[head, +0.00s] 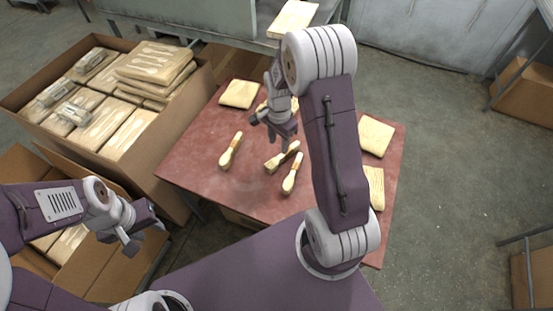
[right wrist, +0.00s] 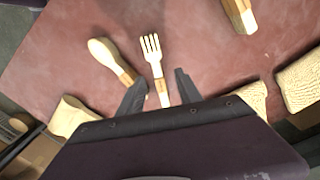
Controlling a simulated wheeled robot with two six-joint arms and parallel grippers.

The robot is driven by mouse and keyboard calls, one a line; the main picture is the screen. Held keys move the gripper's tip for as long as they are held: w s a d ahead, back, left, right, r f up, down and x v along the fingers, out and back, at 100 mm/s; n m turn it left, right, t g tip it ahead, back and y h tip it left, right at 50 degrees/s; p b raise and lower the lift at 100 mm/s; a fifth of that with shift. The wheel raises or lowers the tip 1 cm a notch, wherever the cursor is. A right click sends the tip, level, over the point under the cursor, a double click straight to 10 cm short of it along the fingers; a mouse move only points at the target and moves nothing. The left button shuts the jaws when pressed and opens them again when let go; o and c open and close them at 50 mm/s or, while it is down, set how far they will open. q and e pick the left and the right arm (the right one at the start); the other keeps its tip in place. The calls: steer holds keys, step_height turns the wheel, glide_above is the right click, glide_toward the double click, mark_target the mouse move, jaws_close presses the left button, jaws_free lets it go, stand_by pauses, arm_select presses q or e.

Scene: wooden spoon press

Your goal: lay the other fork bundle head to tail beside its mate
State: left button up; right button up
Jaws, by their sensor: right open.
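A pale wooden fork bundle with an orange band (right wrist: 153,58) lies on the red table in the right wrist view, tines away from my gripper. It seems to be the middle bundle (head: 272,165) in the head view. My right gripper (head: 282,137) is open and empty above the table, its fingers on either side of the fork's handle end (right wrist: 160,92). Beside it lies a spoon-shaped bundle (right wrist: 104,54), handle slanting toward the fork. Another banded bundle (head: 229,153) lies apart to the left. Its kind is unclear. My left gripper (head: 138,238) looks open and empty, off the table.
The red table (head: 195,165) also bears pale blocks at the back left (head: 239,93) and right (head: 376,135). A large carton (head: 140,165) of wrapped packs stands left of it. Bare table lies around the left bundle. My right arm hides part of the table.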

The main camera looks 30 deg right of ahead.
mark_target(281, 156)
step_height(281, 156, down, 4)
steer(key=shift+s+r+b, duration=0.1)
steer(key=shift+r+b, duration=0.05)
steer(key=shift+b, duration=0.5)
steer(key=f, duration=0.1)
steer(key=f+b, duration=0.1)
steer(key=f, duration=0.2)
steer(key=shift+s+d+f+b, duration=0.2)
steer(key=shift+d+f+b, duration=0.15)
steer(key=shift+d, duration=0.05)
steer(key=shift+f, duration=0.4)
steer(key=shift+w+r, duration=0.1)
jaws_close()
